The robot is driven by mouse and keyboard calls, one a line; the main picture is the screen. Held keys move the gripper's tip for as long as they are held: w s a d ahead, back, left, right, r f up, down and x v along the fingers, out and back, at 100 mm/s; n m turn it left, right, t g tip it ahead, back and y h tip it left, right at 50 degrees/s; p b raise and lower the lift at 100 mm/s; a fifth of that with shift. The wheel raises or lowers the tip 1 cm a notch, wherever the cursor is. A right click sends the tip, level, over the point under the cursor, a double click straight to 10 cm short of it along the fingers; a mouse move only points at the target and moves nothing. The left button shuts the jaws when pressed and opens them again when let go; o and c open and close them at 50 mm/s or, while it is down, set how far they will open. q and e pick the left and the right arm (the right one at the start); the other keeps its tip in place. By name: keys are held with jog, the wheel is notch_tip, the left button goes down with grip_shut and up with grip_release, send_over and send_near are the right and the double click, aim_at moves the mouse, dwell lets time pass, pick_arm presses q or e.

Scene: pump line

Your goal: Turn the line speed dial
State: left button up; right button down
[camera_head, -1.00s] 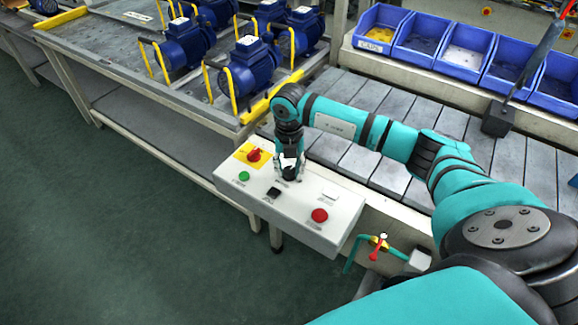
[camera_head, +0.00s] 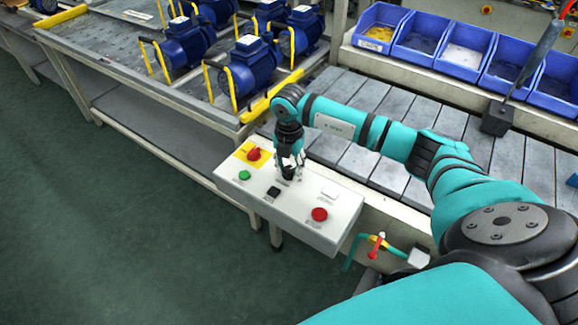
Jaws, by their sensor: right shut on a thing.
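The white control box (camera_head: 300,226) stands at the front of the roller line, its sloped panel facing up. The dark line speed dial (camera_head: 289,174) is on the upper middle of the panel, mostly covered by my right gripper. My right gripper (camera_head: 289,170) points down from above and is shut on the dial. Its pointer and marks are too small to read. My left gripper is not in view.
Close by on the panel are a red switch on a yellow plate (camera_head: 254,154), a green button (camera_head: 244,175), a black switch (camera_head: 273,192) and a red button (camera_head: 319,214). A red-handled valve (camera_head: 377,245) is below right. Blue pumps (camera_head: 187,45) stand behind left.

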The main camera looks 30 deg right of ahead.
aim_at(289, 169)
jog(key=shift+w+r, duration=0.1)
jog(key=c, duration=0.9)
grip_release()
jog(key=shift+c, duration=0.2)
notch_tip(289, 169, up, 12)
